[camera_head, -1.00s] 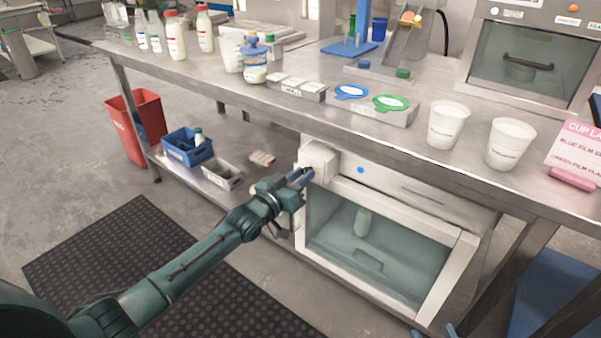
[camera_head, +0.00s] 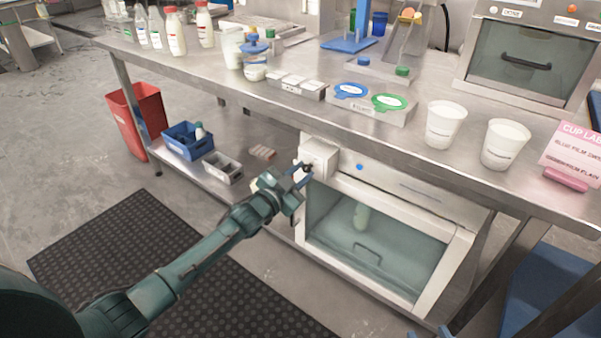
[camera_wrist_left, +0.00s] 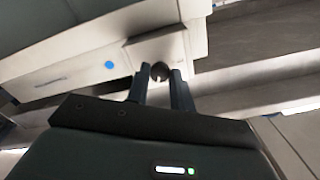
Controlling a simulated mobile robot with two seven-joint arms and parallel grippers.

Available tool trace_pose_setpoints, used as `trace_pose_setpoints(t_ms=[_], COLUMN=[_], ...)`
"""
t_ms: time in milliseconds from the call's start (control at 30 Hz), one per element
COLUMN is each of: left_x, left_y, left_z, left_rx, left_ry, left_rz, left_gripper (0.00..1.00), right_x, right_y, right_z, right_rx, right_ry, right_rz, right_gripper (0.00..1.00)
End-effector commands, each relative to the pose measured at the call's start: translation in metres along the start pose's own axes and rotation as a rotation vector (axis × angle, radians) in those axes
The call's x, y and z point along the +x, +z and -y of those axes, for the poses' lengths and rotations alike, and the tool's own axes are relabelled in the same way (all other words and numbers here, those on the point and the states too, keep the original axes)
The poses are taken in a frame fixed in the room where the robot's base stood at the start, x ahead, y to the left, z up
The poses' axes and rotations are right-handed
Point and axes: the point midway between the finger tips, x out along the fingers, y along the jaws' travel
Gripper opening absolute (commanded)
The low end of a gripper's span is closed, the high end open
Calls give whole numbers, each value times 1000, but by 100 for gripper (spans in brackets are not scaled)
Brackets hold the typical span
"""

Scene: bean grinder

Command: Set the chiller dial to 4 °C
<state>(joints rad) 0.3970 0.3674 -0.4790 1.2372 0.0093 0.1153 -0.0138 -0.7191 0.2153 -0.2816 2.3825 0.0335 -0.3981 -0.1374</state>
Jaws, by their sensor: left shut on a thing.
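The chiller (camera_head: 385,258) is a white cabinet with a glass front under the steel bench; a pale bottle stands inside. A white box (camera_head: 322,155) sits at its upper left corner. The dial (camera_wrist_left: 160,71) is a small dark round knob on this box in the left wrist view. My left gripper (camera_head: 306,172) reaches the box, and in the left wrist view its fingertips (camera_wrist_left: 159,76) are shut on the dial, one on each side. The scale markings and the set temperature cannot be read. A small blue tip of what is probably my right gripper (camera_head: 432,333) shows at the bottom edge; its jaws cannot be made out.
The bench top (camera_head: 300,112) overhangs the chiller. White cups (camera_head: 445,124), bottles and lidded trays stand on it. A blue bin (camera_head: 188,142) and a grey bin (camera_head: 223,168) sit on the lower shelf to the left. A blue dot (camera_head: 360,167) marks the chiller's panel.

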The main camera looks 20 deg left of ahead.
Motion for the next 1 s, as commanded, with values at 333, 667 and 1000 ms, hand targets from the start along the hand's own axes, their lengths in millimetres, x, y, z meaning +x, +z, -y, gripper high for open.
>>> trace_pose_setpoints(t_ms=[333, 667, 1000], left_x=[0, 0, 0], left_y=[0, 0, 0], left_z=[0, 0, 0], left_rx=[29, 27, 27], left_ry=[1, 1, 0], left_rz=[0, 0, 0], left_gripper=[0, 31, 45], right_x=[0, -1, -1], right_y=[1, 1, 0], right_z=[0, 0, 0], right_rx=[6, 11, 10], right_ry=[0, 3, 3], right_rz=[9, 9, 6], right_gripper=[36, 36, 36])
